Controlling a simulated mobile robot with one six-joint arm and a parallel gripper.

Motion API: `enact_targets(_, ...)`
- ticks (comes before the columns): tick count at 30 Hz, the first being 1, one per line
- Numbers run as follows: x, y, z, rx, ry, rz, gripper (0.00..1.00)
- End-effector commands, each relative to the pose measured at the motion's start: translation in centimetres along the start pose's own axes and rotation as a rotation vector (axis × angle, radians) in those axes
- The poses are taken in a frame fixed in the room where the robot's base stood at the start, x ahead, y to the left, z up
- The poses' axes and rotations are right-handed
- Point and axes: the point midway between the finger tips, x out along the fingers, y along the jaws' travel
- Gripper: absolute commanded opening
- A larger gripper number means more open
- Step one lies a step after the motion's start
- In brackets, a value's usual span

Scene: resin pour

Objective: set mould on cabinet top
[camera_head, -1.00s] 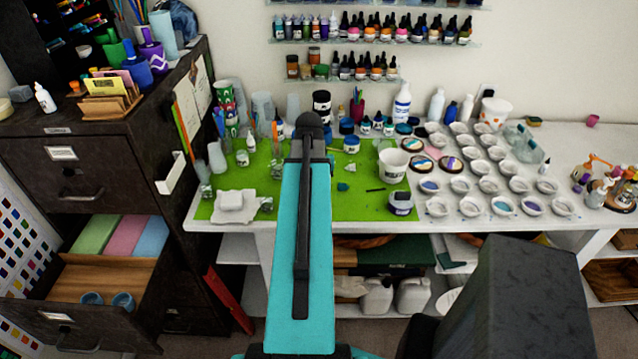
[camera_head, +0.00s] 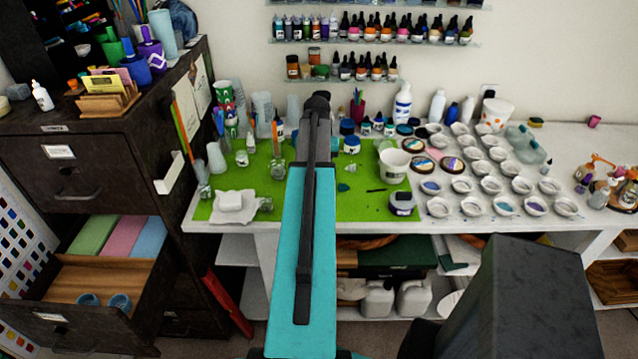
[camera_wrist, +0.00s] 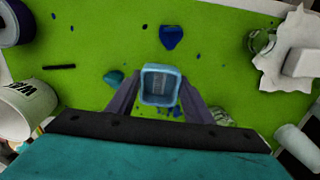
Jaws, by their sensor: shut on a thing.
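The mould (camera_wrist: 153,101) is a light blue, square, hollow cup in the wrist view, its opening toward the camera. My gripper (camera_wrist: 160,86) is shut on it, with a grey finger at each side. It is over the green mat (camera_wrist: 90,95); the height above the mat is hard to judge. In the head view my arm hides the gripper and mould. The dark cabinet (camera_head: 105,160) stands at the left, and its top (camera_head: 30,118) is partly covered with things.
On the cabinet top are a white bottle (camera_head: 42,96), a wooden card holder (camera_head: 108,102) and coloured cups. A cabinet drawer (camera_head: 75,325) is open, with two blue cups (camera_head: 120,303) inside. A white tub (camera_head: 394,163) and many small cups crowd the bench (camera_head: 590,150).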

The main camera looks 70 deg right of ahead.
Motion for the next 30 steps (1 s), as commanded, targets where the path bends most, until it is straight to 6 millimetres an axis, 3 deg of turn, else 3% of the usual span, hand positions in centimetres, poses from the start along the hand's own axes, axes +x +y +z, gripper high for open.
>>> enact_targets(18, 0.1, 0.2, -1.3, 0.000, 0.000, 0.000, 0.24)
enact_targets(24, 2.6, 0.2, -1.1, 0.000, 0.000, 0.000, 0.24)
enact_targets(30, 3.7, 0.2, -1.1, 0.000, 0.000, 0.000, 0.24)
